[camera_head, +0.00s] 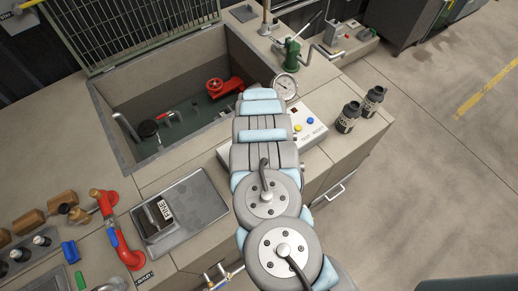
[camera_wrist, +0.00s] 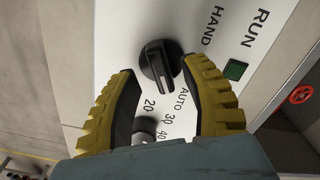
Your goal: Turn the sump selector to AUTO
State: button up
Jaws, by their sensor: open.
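The sump selector is a black rotary knob (camera_wrist: 160,62) on a pale panel (camera_wrist: 105,22) in the wrist view. HAND is printed to its upper right and AUTO to its lower right. Its raised grip runs roughly up and down in the picture; I cannot tell which mark it points at. My gripper (camera_wrist: 159,68) is open, its two yellow-and-black fingers on either side of the knob's lower part. No firm contact shows. In the head view my arm hides the gripper and the selector; part of the white control panel (camera_head: 311,136) shows.
A grey metal knob (camera_wrist: 146,124) with a 20, 30, 40 scale sits between the fingers. A green RUN lamp (camera_wrist: 235,70) is near the right finger. A gauge (camera_head: 285,86), two dark bottles (camera_head: 348,117) and an open sump tank (camera_head: 150,85) surround the arm.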

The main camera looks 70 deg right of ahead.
notch_tip(320, 180, up, 6)
jog(key=shift+w+r, duration=0.1)
jog(key=shift+w, duration=0.05)
jog(key=shift+r, duration=2.1)
